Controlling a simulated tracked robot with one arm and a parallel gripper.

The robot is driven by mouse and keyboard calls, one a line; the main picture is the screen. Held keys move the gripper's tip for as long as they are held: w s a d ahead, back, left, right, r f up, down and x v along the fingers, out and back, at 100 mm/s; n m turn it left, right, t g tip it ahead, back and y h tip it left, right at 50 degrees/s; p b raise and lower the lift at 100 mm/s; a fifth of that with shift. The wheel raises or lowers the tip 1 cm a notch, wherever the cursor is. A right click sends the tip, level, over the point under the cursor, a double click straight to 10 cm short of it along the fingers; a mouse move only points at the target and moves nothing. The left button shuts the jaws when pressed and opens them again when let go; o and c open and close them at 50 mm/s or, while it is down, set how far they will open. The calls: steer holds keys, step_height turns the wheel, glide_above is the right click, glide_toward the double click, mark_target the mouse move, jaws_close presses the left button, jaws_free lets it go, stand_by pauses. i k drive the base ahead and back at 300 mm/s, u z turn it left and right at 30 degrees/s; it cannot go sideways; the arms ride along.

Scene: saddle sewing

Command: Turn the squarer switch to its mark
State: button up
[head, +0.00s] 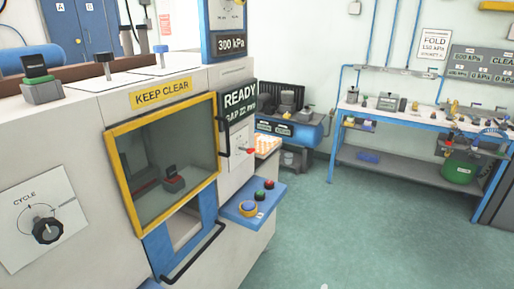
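No label in view reads "squarer", so I cannot tell which control is the squarer switch. A black rotary knob (47,229) sits on a white plate marked CYCLE (38,203) on the near left face of the large white machine (85,150). The plate has an arc and a line running to the right. A small red-tipped switch (250,150) is on a pale plate below the READY display (240,98); its marks are too small to read. My gripper does not show clearly in this view.
The machine has a yellow-framed window (107,165), a black handle (196,255) and a blue button shelf (232,211) sticking out. A blue compressor (300,130) stands behind. A blue-framed workbench (400,117) lines the far wall. Green floor (350,235) is clear at centre right.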

mark_target(249, 151)
steer(key=u, duration=0.05)
steer(key=i, duration=0.95)
steer(key=z, duration=0.4)
steer(key=i, duration=1.05)
steer(key=z, duration=0.45)
